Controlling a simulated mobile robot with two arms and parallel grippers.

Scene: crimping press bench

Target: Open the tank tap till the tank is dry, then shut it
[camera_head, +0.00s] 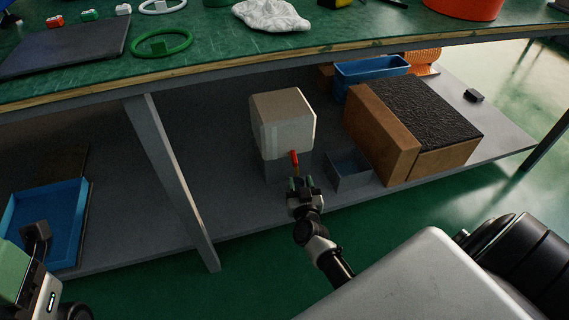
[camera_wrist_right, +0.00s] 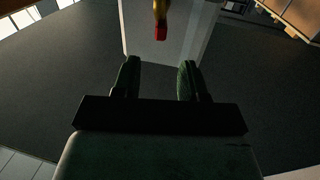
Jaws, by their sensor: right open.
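The tank (camera_head: 283,120) is a pale box on a grey stand (camera_head: 274,170) on the lower shelf. Its tap (camera_head: 294,158) has a red-ended handle on the front. In the right wrist view the tap's red end and brass part (camera_wrist_right: 161,30) hang in front of a pale face. My right gripper (camera_head: 300,184) is just in front of and below the tap. Its two dark fingers (camera_wrist_right: 158,78) are apart with nothing between them, and the red end is beyond their tips. My left gripper (camera_head: 36,236) shows partly at the lower left; its fingers are unclear. The water level is hidden.
A grey open bin (camera_head: 348,172) stands right of the tank stand. A brown box with a black top (camera_head: 382,130) and a blue bin (camera_head: 370,70) are farther right. A table leg (camera_head: 172,170) stands left. A blue tray (camera_head: 45,220) lies at the left.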

